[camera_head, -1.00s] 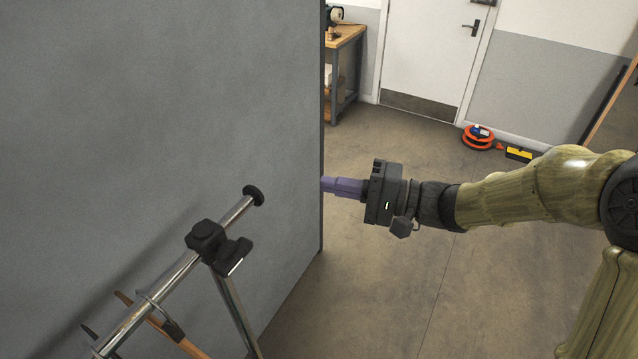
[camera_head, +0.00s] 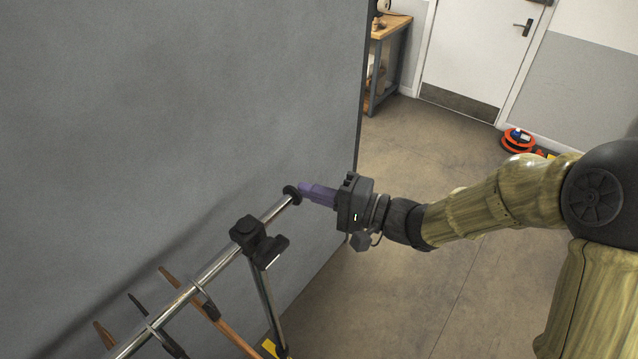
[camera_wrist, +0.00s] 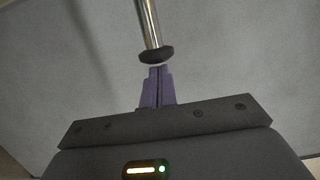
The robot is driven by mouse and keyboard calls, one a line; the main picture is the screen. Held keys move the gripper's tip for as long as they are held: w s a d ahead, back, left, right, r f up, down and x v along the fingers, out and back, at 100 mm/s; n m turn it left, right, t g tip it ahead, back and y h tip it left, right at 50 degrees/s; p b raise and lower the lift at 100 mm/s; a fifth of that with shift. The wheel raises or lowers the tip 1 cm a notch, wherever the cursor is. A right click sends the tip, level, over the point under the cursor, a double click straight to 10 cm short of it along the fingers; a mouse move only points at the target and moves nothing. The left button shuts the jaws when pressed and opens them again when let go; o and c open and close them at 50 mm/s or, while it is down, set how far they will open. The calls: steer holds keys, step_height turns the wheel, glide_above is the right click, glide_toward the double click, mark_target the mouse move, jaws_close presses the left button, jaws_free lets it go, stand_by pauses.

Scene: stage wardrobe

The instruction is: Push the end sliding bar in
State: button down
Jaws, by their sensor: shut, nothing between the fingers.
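The sliding bar (camera_head: 279,209) is a chrome tube with a black round end cap (camera_head: 292,195). It sticks out past a black clamp bracket (camera_head: 258,243) on the rail's upright. My gripper (camera_head: 303,192) has purple fingers, which are shut and empty. The fingertips point at the end cap and are at or very close to it; in the head view they overlap its edge. In the wrist view the bar (camera_wrist: 148,22) comes down from the top, and its cap (camera_wrist: 156,54) is just ahead of the shut fingertips (camera_wrist: 158,68). I cannot tell whether they touch.
A large grey panel (camera_head: 180,100) stands behind the rail. Several hangers (camera_head: 205,305) hang on the rail at lower left. A wooden bench (camera_head: 388,28), a door (camera_head: 480,45) and an orange cable reel (camera_head: 518,141) are at the back.

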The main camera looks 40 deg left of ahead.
steer(key=s, duration=0.5)
steer(key=shift+d, duration=0.2)
steer(key=shift+w, duration=0.1)
stand_by(0.4)
steer(key=b+v, duration=0.4)
steer(key=v, duration=1.3)
steer(key=shift+d+b, duration=0.2)
steer(key=shift+b, duration=0.15)
steer(key=shift+w, duration=0.1)
